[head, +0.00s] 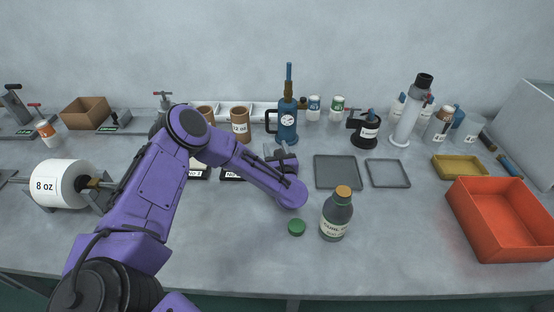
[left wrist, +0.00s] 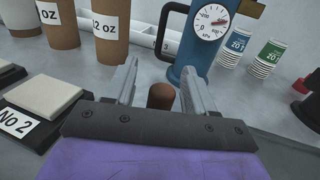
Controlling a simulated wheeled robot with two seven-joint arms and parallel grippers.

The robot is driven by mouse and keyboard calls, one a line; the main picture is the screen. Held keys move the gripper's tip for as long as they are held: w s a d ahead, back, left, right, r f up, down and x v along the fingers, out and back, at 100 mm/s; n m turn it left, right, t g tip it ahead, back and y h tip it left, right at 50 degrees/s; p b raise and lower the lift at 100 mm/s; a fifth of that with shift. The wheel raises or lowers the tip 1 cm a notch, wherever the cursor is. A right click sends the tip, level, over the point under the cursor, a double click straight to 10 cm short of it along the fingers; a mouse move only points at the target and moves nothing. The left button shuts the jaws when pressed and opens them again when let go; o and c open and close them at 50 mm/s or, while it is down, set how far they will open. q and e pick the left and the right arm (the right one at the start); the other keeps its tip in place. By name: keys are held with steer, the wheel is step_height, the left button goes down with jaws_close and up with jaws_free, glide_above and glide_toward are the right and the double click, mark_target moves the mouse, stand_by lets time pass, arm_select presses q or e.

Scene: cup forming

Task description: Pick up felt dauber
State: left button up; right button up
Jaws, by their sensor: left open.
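A short brown rounded piece (left wrist: 161,96), which looks like the top of the felt dauber, stands between the fingers in the left wrist view. Its lower part is hidden by my gripper's body. My left gripper (head: 275,151) is open, low over the table in front of the blue pump with a gauge (head: 287,125). In the left wrist view its two fingers (left wrist: 158,78) lie on either side of the brown piece, with gaps visible. In the head view my arm and gripper hide the brown piece. My right gripper is not in view.
Black-framed pads (left wrist: 50,100) marked No 2 lie left of the gripper, with brown cup stacks (head: 240,125) behind. A dark tray (head: 338,172) lies right. The red bin (head: 505,248) is far right.

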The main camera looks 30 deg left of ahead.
arm_select(q)
steer(key=shift+d, duration=0.1)
jaws_close()
